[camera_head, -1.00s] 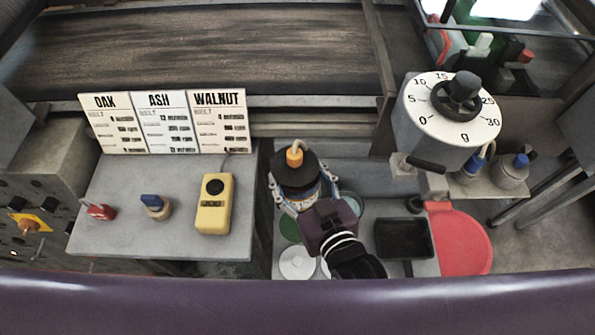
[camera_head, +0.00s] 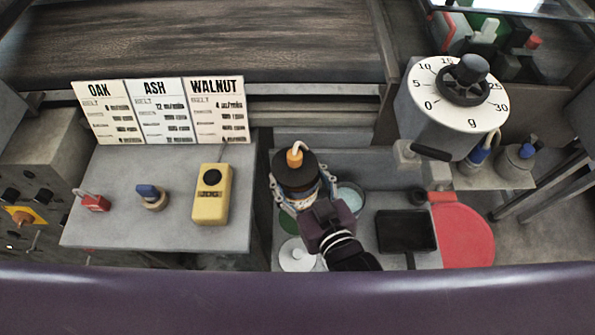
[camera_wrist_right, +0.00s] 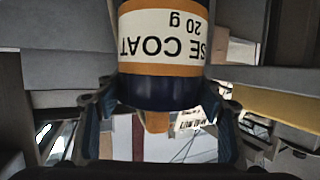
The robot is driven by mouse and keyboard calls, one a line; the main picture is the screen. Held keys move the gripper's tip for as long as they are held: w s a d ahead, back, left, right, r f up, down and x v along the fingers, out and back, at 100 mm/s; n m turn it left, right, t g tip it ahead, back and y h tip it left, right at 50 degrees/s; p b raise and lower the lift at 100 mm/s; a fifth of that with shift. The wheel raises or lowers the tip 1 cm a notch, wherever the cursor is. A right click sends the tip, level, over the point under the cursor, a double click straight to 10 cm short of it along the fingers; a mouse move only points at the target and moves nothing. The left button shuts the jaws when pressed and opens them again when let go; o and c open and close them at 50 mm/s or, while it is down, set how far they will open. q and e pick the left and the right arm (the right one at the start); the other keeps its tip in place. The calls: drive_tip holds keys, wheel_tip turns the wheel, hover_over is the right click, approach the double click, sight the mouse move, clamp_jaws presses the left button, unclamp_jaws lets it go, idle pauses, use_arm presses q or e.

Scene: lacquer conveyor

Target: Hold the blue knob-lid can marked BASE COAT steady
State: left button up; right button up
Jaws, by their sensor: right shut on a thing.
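The BASE COAT can shows in the head view as a dark round top with an orange knob (camera_head: 295,157) and a pale curved piece on it. In the right wrist view the can (camera_wrist_right: 163,88) is dark blue with orange bands, and its white label reads "SE COAT 20 g" upside down. My right gripper (camera_head: 303,196) is shut on the can, with a finger on each side of it; both fingers also show in the right wrist view (camera_wrist_right: 160,108). The can's underside is hidden in the head view. My left gripper is not in view.
A dial (camera_head: 458,94) stands at the right above a red round surface (camera_head: 464,235). A black tray (camera_head: 406,231) and a white lid (camera_head: 297,254) lie near my right gripper. A yellow box (camera_head: 211,195) and OAK, ASH and WALNUT cards (camera_head: 160,110) are on the left table.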

drive_tip(key=shift+f+b, duration=0.35)
drive_tip(key=shift+f, duration=0.3)
drive_tip(key=shift+f+b, duration=0.3)
drive_tip(key=shift+f, duration=0.25)
drive_tip(key=shift+f+b, duration=0.7)
drive_tip(key=shift+f, duration=1.05)
drive_tip(key=shift+f+b, duration=0.55)
drive_tip(key=shift+f, duration=0.15)
drive_tip(key=shift+f+b, duration=0.75)
drive_tip(key=shift+f, duration=0.65)
use_arm(q)
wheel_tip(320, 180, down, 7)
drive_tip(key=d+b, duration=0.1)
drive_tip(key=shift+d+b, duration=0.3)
drive_tip(key=shift+b, duration=0.05)
use_arm(e)
drive_tip(key=shift+f, duration=1.6)
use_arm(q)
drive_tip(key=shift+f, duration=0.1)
